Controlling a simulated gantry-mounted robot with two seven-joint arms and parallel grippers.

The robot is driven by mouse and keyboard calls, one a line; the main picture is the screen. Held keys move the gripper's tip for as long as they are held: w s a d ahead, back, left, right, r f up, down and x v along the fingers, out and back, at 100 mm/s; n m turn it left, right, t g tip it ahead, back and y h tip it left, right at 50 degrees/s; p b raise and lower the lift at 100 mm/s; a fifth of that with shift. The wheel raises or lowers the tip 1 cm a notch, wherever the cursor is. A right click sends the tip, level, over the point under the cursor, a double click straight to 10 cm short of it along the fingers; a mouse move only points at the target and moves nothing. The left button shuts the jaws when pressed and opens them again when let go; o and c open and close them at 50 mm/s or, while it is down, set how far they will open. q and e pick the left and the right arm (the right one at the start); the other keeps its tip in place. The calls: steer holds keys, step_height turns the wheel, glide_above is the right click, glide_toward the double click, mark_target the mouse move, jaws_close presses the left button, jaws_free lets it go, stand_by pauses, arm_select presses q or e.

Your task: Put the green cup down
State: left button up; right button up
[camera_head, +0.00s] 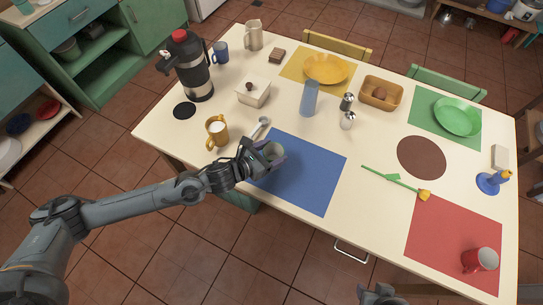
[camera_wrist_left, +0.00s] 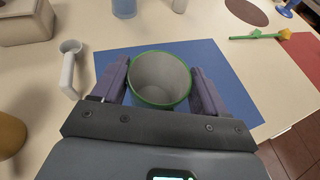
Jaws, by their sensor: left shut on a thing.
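The green cup (camera_wrist_left: 160,80), with a green rim and a grey inside, sits between the two fingers of my left gripper (camera_wrist_left: 161,85) in the left wrist view. In the head view the gripper (camera_head: 267,156) is shut on the cup (camera_head: 273,152) at the left part of the blue placemat (camera_head: 308,180). The cup looks upright. I cannot tell whether its base touches the mat, because the gripper hides it. What looks like my right gripper (camera_head: 380,294) shows only partly at the bottom edge; its jaws are unclear.
A yellow mug (camera_head: 217,131) and a white spoon-like item (camera_head: 260,128) lie left of the mat. A blue glass (camera_head: 309,98) stands behind it, near two shakers (camera_head: 347,112). A flower (camera_head: 398,183) lies to the right. The right part of the blue mat is clear.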

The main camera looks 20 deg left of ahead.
mark_target(272, 152)
arm_select(q)
step_height(272, 152, down, 3)
steer(key=shift+r, duration=0.15)
steer(key=o, duration=1.1)
